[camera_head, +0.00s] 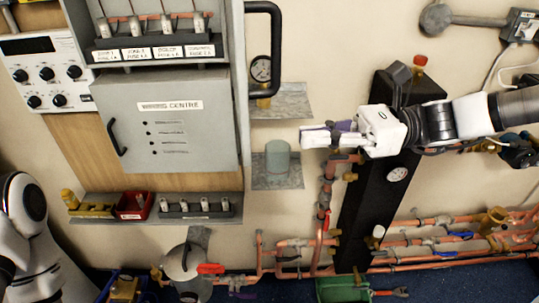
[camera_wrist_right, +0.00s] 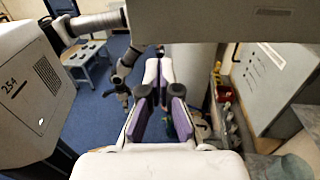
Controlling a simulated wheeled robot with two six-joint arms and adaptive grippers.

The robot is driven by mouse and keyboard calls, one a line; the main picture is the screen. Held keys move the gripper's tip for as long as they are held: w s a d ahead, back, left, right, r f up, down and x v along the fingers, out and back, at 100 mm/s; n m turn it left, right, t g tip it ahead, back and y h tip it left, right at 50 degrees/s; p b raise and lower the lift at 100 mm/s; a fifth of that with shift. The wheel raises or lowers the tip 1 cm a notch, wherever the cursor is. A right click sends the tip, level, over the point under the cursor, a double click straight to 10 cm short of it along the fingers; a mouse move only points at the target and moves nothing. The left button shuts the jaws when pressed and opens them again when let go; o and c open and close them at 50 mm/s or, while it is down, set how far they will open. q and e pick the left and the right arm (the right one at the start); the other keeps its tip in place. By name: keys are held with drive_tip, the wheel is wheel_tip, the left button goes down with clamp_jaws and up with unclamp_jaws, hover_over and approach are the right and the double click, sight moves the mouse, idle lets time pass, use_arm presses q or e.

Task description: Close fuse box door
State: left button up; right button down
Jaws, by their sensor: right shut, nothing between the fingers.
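The grey fuse box door (camera_head: 241,100) stands open, nearly edge-on in the head view, at the right side of the grey cabinet. A long black handle (camera_head: 277,50) sticks out from its right side. My right gripper (camera_head: 310,137) is shut and empty. It points left, below and to the right of the handle, apart from the door. Its purple-padded fingers also show in the wrist view (camera_wrist_right: 163,92). A large grey panel (camera_wrist_right: 225,22) crosses the top of that view; I cannot tell for sure that it is the door. My left gripper does not show in the head view.
The wiring centre panel (camera_head: 170,125) has its own small black handle. A black column (camera_head: 372,205) and copper pipes (camera_head: 325,190) are close by.

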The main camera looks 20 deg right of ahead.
drive_tip(key=w+a+p, duration=0.1)
drive_tip(key=a, duration=0.6)
drive_tip(key=shift+p, duration=0.3)
